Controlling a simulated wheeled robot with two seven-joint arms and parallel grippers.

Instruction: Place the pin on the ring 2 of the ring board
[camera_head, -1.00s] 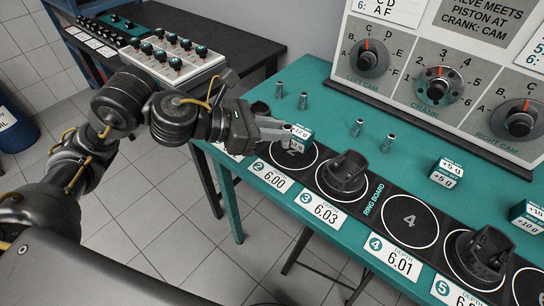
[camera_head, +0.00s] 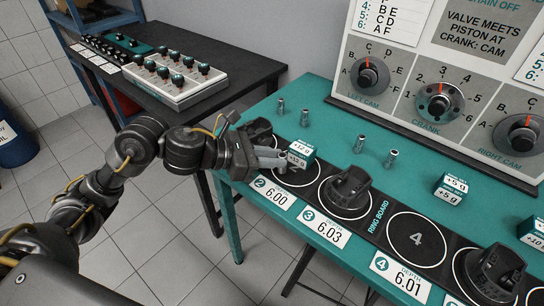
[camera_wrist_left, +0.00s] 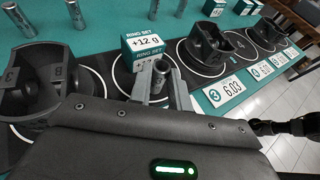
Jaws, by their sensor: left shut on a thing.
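My left gripper (camera_head: 281,162) is over ring 2 (camera_head: 309,180) of the ring board (camera_head: 378,217). Ring 2 shows as a white circle around the fingers (camera_wrist_left: 116,76).
Dark pistons stand on ring 3 (camera_head: 347,187) and farther right (camera_head: 491,268); ring 4 (camera_head: 416,240) is empty. Several loose pins (camera_head: 360,144) stand behind the board.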

